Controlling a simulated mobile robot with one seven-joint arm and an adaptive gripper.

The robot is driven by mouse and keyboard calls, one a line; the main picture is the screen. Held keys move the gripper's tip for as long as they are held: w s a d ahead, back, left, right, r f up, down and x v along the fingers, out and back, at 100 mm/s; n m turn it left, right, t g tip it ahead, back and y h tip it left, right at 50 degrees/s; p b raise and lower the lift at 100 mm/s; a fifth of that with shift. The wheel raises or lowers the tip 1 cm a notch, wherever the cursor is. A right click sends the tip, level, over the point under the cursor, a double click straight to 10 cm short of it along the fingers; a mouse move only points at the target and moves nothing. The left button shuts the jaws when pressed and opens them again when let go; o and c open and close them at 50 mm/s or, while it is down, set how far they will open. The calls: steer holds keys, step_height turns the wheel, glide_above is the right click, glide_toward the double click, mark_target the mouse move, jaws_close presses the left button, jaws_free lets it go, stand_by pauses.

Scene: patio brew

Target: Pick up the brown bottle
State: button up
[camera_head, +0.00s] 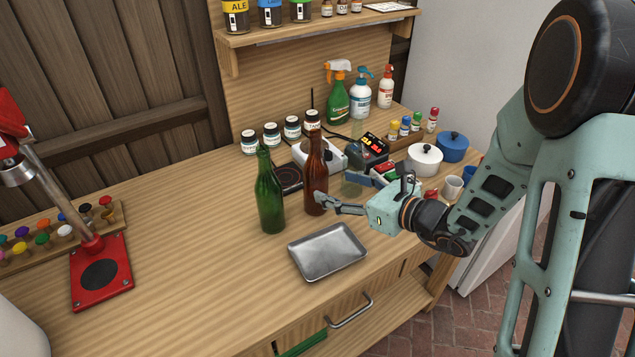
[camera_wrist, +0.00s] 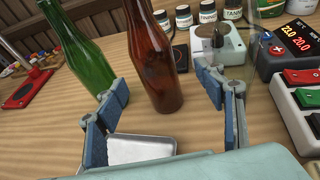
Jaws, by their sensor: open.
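The brown bottle (camera_head: 315,175) stands upright on the wooden bench, just right of the green bottle (camera_head: 269,196). My gripper (camera_head: 326,203) is at the brown bottle's lower right side in the head view. In the wrist view, my gripper (camera_wrist: 165,105) is open, with blue-padded fingers spread left and right. The brown bottle (camera_wrist: 153,58) stands ahead, between the directions of the two fingers, with its top cut off by the frame. I cannot tell whether a finger touches it. The green bottle (camera_wrist: 80,48) is beyond the left finger.
A metal tray (camera_head: 327,252) lies in front of the bottles. Behind are a white device (camera_head: 330,158), a red-digit meter (camera_head: 371,146) and several jars (camera_head: 270,134). Pots (camera_head: 424,159) stand at right. A red bottle capper (camera_head: 101,270) stands at left, with clear bench before it.

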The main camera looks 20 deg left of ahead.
mark_target(324, 185)
steer(key=shift+x, duration=0.95)
steer(key=x, duration=0.4)
steer(key=shift+s+a+p, duration=0.3)
steer(key=shift+s, duration=0.05)
steer(key=shift+w+a+f, duration=0.2)
steer(key=shift+w+a, duration=0.15)
steer(key=shift+a, duration=0.15)
steer(key=shift+c, duration=0.6)
steer(key=c, duration=1.3)
steer(key=shift+c, duration=0.2)
steer(key=shift+r, duration=0.15)
